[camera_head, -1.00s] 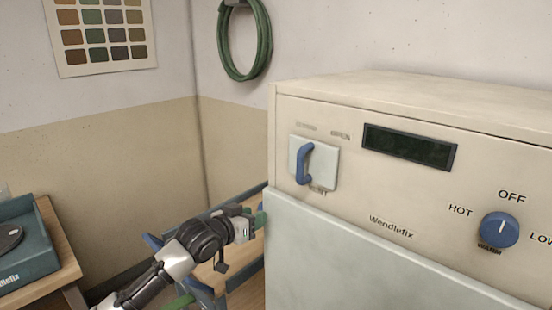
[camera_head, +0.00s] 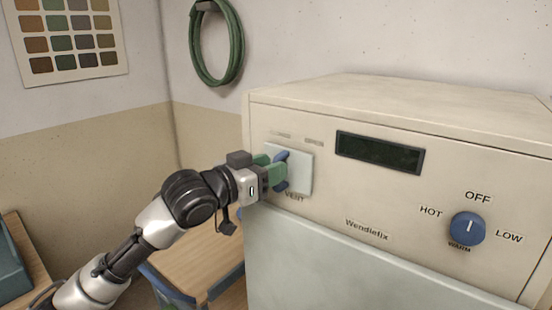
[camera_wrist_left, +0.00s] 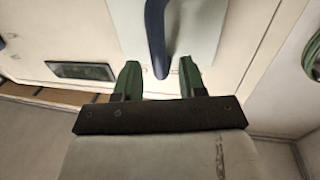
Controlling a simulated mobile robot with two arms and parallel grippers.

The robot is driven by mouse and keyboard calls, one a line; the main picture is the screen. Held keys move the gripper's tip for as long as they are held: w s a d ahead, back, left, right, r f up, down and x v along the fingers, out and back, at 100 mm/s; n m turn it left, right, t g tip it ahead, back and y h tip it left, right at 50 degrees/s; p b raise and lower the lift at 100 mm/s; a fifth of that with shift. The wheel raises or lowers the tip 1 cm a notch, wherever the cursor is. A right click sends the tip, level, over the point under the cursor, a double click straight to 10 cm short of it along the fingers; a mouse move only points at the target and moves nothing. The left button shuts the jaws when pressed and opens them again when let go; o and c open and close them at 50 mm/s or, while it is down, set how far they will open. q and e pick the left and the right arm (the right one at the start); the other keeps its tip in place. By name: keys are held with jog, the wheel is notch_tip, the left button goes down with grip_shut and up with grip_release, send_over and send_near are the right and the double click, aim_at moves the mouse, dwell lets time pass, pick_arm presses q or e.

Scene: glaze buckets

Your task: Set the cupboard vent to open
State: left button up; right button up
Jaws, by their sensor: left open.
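The vent control is a blue lever (camera_head: 281,157) on a pale plate (camera_head: 304,172) at the upper left of the cream cupboard's front, with a VENT label below it. Two faint labels stand above the plate. My left gripper (camera_head: 275,172) is at the plate, its green fingers partly covering the lever. In the left wrist view, the lever (camera_wrist_left: 156,40) lies between and just beyond the two open fingertips (camera_wrist_left: 160,75), with gaps on both sides. The lever's exact setting is hard to read behind the gripper. My right gripper is not in view.
The cupboard (camera_head: 440,112) has a dark display (camera_head: 380,152) and a blue WARM knob (camera_head: 467,229) with OFF, HOT and LOW marks. A green hose (camera_head: 238,45) hangs on the wall behind. A wooden table (camera_head: 200,268) stands at lower left.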

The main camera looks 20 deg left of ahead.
pick_arm(q)
jog(key=shift+x, duration=1.1)
grip_shut()
jog(key=shift+s, duration=0.1)
